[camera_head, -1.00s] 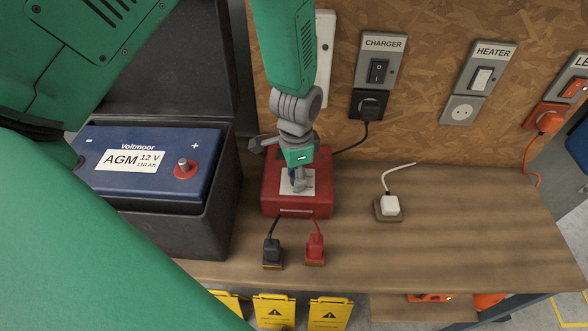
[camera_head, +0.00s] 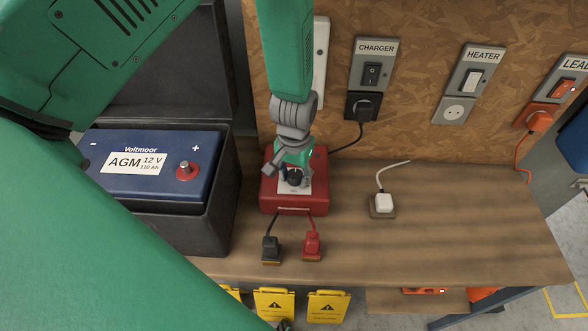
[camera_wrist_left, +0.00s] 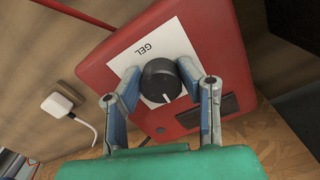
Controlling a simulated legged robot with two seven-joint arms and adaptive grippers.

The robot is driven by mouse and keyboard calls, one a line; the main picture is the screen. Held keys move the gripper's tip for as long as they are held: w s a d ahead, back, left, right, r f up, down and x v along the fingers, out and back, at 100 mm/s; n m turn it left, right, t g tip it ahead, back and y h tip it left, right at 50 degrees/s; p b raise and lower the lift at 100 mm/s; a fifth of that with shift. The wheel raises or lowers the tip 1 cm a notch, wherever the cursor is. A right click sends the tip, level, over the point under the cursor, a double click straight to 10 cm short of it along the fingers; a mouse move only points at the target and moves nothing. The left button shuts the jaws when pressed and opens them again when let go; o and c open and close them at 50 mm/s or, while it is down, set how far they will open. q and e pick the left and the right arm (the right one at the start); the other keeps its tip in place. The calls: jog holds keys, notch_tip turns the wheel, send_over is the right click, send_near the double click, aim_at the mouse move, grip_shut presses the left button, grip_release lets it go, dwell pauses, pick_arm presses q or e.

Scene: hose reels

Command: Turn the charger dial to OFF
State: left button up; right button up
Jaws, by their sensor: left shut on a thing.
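The red charger (camera_head: 318,205) stands on the bench with a white label plate on top and a black round dial (camera_head: 294,177) in its middle. In the left wrist view the dial (camera_wrist_left: 160,80) has a light pointer mark, and the word GEL shows on the label (camera_wrist_left: 135,50). Other dial markings are hidden or too small to read. My left gripper (camera_head: 292,178) comes down from above, its fingers on either side of the dial. In the left wrist view my left gripper (camera_wrist_left: 159,76) is shut on the dial. My right gripper is not in view.
A battery (camera_head: 150,165) sits in a dark box left of the charger. Black (camera_head: 271,248) and red (camera_head: 312,245) plugs lie in front. A white plug (camera_head: 383,203) lies right. The CHARGER switch (camera_head: 372,74) and socket are on the wall behind. The right bench is mostly clear.

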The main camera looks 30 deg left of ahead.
aim_at(296, 173)
pick_arm(q)
jog(key=shift+w+r+n, duration=0.2)
jog(key=shift+w+n, duration=0.2)
jog(key=shift+n, duration=0.3)
jog(key=o, duration=1)
jog(key=shift+o, duration=0.7)
jog(key=shift+s+f, duration=0.1)
jog(key=shift+f, duration=0.05)
jog(key=shift+r, duration=0.25)
notch_tip(296, 173, up, 11)
jog(key=shift+r, duration=0.2)
